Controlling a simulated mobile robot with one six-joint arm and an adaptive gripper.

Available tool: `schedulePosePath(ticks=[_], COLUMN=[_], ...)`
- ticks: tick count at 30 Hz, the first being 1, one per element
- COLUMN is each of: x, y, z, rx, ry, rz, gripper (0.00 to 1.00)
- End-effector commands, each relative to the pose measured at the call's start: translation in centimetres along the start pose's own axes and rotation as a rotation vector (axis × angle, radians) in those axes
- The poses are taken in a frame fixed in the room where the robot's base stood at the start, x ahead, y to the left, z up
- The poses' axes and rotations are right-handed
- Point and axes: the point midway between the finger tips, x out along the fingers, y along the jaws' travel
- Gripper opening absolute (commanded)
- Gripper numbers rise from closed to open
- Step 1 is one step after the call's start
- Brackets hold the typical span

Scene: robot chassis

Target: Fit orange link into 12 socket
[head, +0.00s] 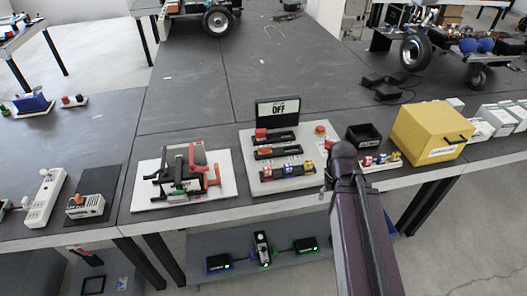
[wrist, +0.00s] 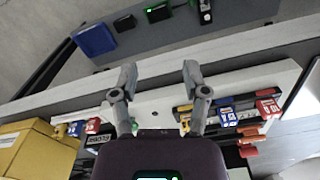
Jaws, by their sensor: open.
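The board (head: 255,185) stands on the bench with dark rails on it. An orange piece (head: 264,153), likely the orange link, sits on the middle rail; it seems to show in the wrist view (wrist: 248,151). The front rail holds red, yellow and blue numbered blocks (head: 292,170), also at right in the wrist view (wrist: 228,117). I cannot tell which socket is 12. My gripper (wrist: 158,72) is open and empty, fingers spread above the bench's front edge, right of the board in the head view. There my arm hides its fingers.
A small white strip with coloured blocks (head: 382,161), a black bin (head: 363,136) and a yellow box (head: 430,133) stand right of the board. An OFF display (head: 278,111) rises behind it. A black frame on a white plate (head: 145,195) is at left.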

Motion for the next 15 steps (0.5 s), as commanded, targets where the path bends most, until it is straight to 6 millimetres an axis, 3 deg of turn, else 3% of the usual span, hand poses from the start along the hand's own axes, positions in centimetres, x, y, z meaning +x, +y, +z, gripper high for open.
schedulePosePath(ticks=[1, 3, 8, 11, 15], x=[0.0, -0.1, -0.9, -1.8, -3.4], y=[0.0, -0.1, -1.1, -2.4, -4.7], z=[-0.1, -0.4, -2.4, -4.8, -9.5], rx=[-0.001, -0.003, -0.02, -0.041, -0.08], ry=[0.0, 0.0, 0.0, 0.0, 0.0], rz=[0.0, 0.0, 0.0, 0.0, 0.0], gripper=[0.81, 1.0, 1.0, 1.0, 1.0])
